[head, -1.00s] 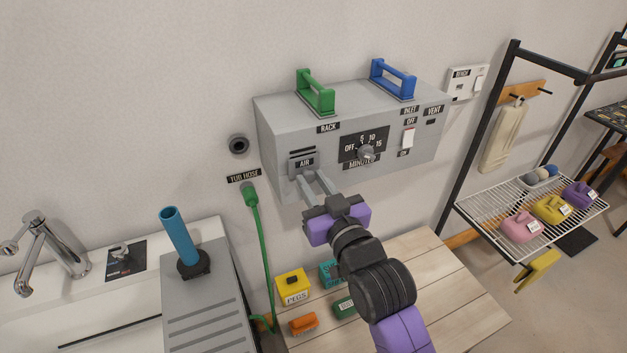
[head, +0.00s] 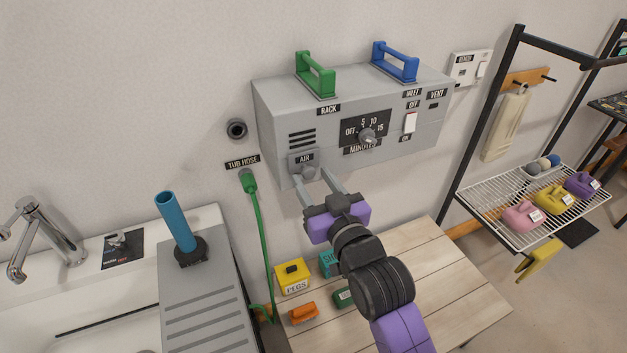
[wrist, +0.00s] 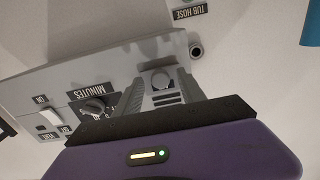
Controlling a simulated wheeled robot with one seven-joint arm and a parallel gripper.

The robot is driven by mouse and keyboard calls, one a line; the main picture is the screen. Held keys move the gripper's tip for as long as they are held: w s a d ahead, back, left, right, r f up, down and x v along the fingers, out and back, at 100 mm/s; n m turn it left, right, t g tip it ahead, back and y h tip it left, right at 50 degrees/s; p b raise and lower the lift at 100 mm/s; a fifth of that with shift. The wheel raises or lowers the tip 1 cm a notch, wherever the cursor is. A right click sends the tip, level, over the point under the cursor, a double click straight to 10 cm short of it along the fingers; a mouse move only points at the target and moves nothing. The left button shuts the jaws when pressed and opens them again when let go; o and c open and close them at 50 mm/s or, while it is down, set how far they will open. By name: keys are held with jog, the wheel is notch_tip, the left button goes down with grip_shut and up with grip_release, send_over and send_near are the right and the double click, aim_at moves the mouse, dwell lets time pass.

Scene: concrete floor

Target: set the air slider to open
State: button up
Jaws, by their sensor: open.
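The air slider (head: 304,161) is a grey plate marked AIR, with a round knob, on the left of the grey wall box's front. It sits low, and several dark vent slots (head: 302,137) show uncovered above it. My gripper (head: 318,178) is open at the slider, its two grey fingers reaching up from below. In the wrist view the slider's knob (wrist: 161,80) lies between the fingertips of my gripper (wrist: 161,84). I cannot tell whether a finger touches it.
The grey box (head: 275,112) carries green (head: 316,76) and blue (head: 395,64) handles, a minutes dial (head: 366,136) and a white switch (head: 410,122). A green hose (head: 262,235) hangs to the left. Below are a wooden table (head: 440,290) and a yellow pegs box (head: 292,278).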

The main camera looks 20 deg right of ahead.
jog(key=s+b, duration=0.1)
jog(key=s, duration=0.6)
jog(key=shift+s, duration=0.25)
jog(key=s+f+g, duration=0.1)
jog(key=s+f, duration=0.2)
jog(key=s, duration=0.8)
jog(key=s+f+g, duration=0.1)
jog(key=s+f, duration=0.2)
jog(key=s, duration=0.9)
jog(key=s+f+g, duration=0.1)
jog(key=s+f, duration=0.2)
jog(key=s, duration=0.8)
jog(key=shift+s+f, duration=0.25)
jog(key=shift+s, duration=0.1)
dwell(0.7)
